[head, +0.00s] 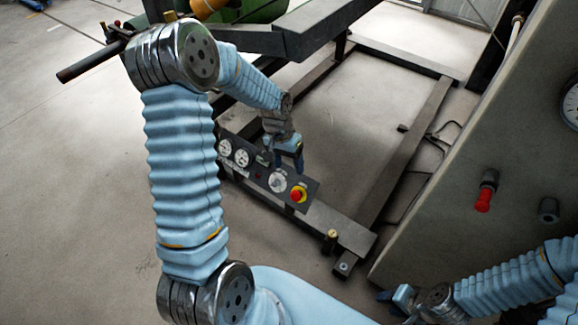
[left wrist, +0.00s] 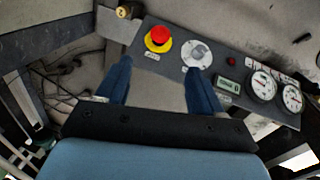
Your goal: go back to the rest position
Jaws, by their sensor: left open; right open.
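My left gripper (head: 289,160) is above the control panel in the head view, by the panel's grey knob. In the left wrist view its two blue fingers (left wrist: 158,90) are apart with nothing between them. The control panel (head: 259,176) carries a red emergency button (head: 298,194) on a yellow base, a grey round knob (head: 278,182), a small display and dial gauges (head: 241,158). The button (left wrist: 158,38), knob (left wrist: 197,54) and gauges (left wrist: 262,85) also show in the left wrist view. My right gripper (head: 396,298) is low at the bottom right, partly seen and empty.
A dark metal machine frame (head: 405,155) stands on the floor behind the panel, with cables at its right. A large grey cabinet side (head: 480,150) with a red knob (head: 484,200) stands at the right. The floor (head: 75,200) at left is clear.

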